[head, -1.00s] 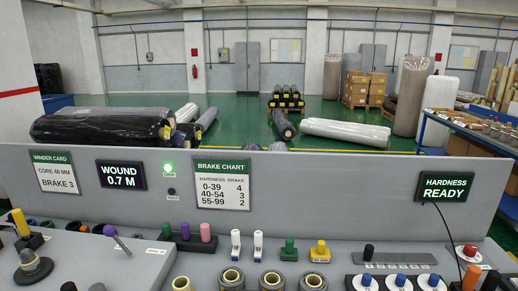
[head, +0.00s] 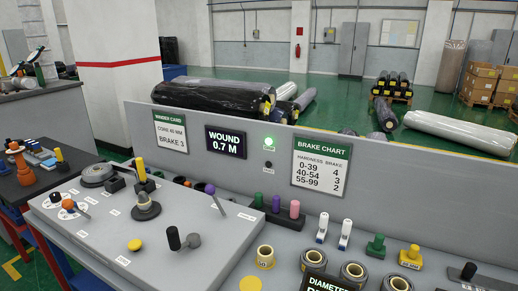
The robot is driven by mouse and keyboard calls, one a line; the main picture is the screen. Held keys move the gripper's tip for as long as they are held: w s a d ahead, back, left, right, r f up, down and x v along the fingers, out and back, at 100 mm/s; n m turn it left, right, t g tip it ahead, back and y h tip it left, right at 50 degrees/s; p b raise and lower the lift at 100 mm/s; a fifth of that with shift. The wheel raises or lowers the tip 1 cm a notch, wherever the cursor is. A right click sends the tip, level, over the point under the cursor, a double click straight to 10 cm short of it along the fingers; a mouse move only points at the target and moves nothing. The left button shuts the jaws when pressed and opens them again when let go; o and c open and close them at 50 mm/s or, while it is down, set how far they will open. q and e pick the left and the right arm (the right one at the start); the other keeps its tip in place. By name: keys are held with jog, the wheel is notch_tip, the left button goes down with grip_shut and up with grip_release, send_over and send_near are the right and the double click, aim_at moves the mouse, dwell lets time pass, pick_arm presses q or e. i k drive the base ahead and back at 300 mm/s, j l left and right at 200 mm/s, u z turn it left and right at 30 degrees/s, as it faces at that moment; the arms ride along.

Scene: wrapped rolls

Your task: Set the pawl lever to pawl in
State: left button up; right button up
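The grey control panel (head: 105,222) carries several levers and knobs, and its small white labels are too small to read, so I cannot tell which one is the pawl lever. A lever with a purple knob (head: 210,189) leans up to the left at the panel's back right. A black-knobbed lever (head: 174,238) stands near the front right beside a grey hub. Neither of my grippers is in view.
An upright grey board behind holds the winder card (head: 171,132), the "WOUND 0.7 M" display (head: 227,142), a lit green lamp (head: 269,142) and the brake chart (head: 321,165). A dark side table (head: 40,180) holds tools at left.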

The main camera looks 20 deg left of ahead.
aim_at(209, 189)
jog(key=j, duration=0.6)
jog(key=i+j+u, duration=0.15)
jog(key=j, duration=0.95)
jog(key=i+j+u, duration=0.05)
